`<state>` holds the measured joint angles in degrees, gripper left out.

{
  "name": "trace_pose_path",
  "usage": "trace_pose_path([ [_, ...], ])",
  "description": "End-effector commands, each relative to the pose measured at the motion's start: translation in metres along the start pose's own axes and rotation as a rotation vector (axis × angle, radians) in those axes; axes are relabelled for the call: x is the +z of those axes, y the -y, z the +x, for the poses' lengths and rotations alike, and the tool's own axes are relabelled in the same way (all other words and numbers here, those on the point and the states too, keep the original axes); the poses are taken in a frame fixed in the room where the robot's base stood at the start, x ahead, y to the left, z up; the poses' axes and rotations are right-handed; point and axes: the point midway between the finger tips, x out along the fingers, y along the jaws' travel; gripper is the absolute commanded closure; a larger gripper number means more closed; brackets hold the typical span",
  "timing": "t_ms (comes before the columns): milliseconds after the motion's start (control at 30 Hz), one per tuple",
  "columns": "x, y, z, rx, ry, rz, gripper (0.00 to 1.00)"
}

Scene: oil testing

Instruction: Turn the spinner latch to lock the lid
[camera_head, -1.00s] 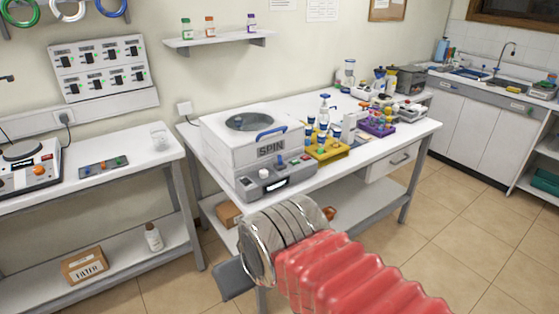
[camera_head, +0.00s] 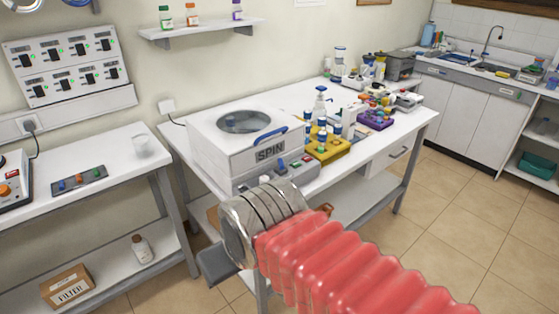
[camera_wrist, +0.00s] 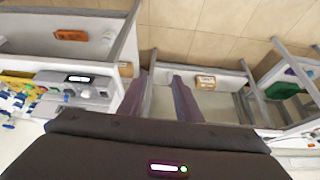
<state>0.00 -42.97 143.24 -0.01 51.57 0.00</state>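The spinner (camera_head: 215,155) is a white box marked SPIN on the middle table. Its lid (camera_head: 245,121), with a round window and a blue handle (camera_head: 271,135), looks closed. Its grey front panel (camera_head: 300,173) is partly hidden behind my arm. The panel also shows at the left of the wrist view (camera_wrist: 95,93), with a lit display; I cannot clearly make out the latch or its position. My gripper (camera_wrist: 161,73) shows two dark fingers apart with nothing between them. In the head view, a grey finger shows in front of the table, short of the spinner.
A yellow rack (camera_head: 331,153) of blue-capped bottles stands right of the spinner, close to it. A purple rack (camera_head: 376,121) is farther back. A side table (camera_head: 105,190) stands left. Open tiled floor (camera_head: 455,215) lies right.

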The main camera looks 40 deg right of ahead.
Motion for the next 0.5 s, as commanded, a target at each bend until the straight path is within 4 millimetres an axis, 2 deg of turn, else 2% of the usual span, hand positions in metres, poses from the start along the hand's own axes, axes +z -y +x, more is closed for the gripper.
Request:
trace_pose_path([
  [500,-0.0038,-0.0027,0.002,0.006,-0.006,0.007,0.69],
])
